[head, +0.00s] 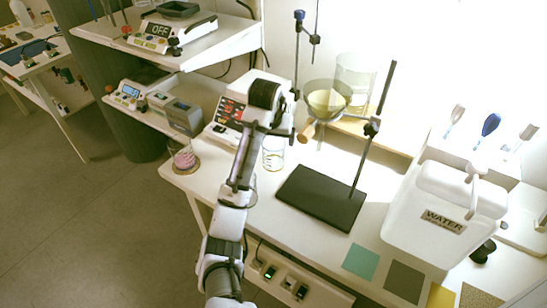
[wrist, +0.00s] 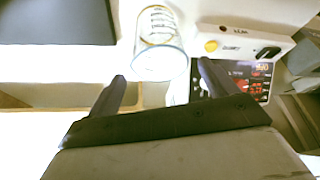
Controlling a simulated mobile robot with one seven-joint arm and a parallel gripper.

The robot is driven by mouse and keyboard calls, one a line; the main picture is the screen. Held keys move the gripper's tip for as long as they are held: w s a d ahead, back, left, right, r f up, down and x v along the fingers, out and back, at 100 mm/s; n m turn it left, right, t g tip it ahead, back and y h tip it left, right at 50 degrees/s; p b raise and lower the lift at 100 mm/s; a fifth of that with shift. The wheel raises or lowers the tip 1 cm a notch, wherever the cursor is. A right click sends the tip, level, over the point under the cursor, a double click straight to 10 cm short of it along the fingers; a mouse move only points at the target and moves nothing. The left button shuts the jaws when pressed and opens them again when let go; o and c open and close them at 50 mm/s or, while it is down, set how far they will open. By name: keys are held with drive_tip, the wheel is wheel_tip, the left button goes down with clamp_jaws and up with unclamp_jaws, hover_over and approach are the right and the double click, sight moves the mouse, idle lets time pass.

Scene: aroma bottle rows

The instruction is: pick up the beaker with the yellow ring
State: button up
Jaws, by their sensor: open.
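A clear glass beaker with a yellow ring and printed markings (wrist: 158,40) shows in the wrist view, ahead of my gripper (wrist: 161,71). The two dark fingers are spread apart, one toward each side of the beaker, and nothing is held between them. The beaker's near rim lies close to the fingertips; whether they touch cannot be told. In the head view this beaker (head: 273,160) stands on the white bench just right of my arm, its upper part close to the dark end of the arm.
A beaker with pink contents (head: 184,160) stands on a round coaster at the bench's left edge. A white instrument with a red display (head: 224,134) is close to the left. A black stand base (head: 320,198) lies to the right, with a white water container (head: 440,215) beyond.

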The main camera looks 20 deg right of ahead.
sight(273, 143)
drive_tip(key=x, duration=0.4)
drive_tip(key=shift+a+p, duration=0.1)
drive_tip(key=shift+p, duration=0.3)
drive_tip(key=c, duration=1.4)
